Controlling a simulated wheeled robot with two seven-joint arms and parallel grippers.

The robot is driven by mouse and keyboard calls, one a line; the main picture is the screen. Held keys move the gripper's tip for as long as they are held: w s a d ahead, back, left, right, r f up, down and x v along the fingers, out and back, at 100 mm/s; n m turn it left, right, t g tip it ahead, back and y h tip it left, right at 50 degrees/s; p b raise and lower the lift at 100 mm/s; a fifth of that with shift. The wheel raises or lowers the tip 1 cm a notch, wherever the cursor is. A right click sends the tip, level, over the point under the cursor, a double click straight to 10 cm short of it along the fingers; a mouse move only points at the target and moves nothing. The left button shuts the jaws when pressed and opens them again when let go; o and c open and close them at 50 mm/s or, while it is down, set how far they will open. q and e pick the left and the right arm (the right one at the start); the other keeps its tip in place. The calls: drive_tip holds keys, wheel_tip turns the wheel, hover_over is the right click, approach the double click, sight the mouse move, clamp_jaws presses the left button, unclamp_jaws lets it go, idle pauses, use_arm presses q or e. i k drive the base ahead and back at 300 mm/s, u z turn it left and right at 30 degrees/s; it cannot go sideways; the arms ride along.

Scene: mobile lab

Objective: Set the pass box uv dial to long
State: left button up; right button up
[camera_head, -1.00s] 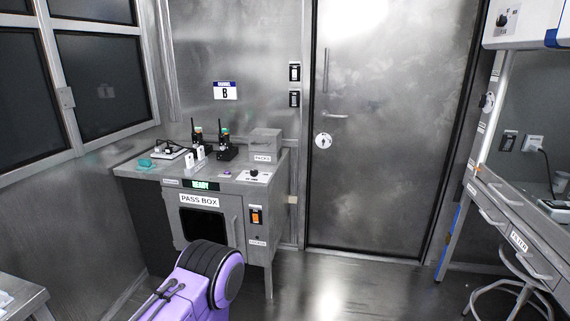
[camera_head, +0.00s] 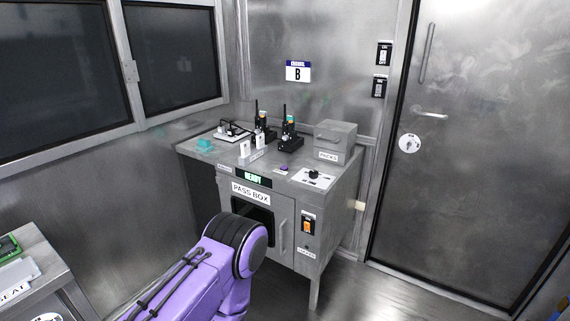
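The pass box (camera_head: 285,218) is a grey metal cabinet with a "PASS BOX" label, a green "READY" display (camera_head: 253,177) and a dark window in its front door. On its top, at the right front, a black dial (camera_head: 313,174) sits on a white plate. The plate's markings are too small to read, so I cannot tell the dial's setting. A purple link of my arm stands in front of the pass box door and hides part of it. Neither gripper is in view.
Two radios (camera_head: 291,136) in chargers, a teal item (camera_head: 204,145) and a grey "PACKS" box (camera_head: 335,139) stand on the cabinet top. An orange switch (camera_head: 308,226) is on its front. A bench corner (camera_head: 40,265) is at lower left. A closed door (camera_head: 470,150) is at right, with clear floor before it.

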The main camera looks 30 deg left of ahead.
sight(314, 173)
drive_tip(key=u, duration=0.75)
drive_tip(key=i, duration=0.65)
drive_tip(key=u, duration=0.75)
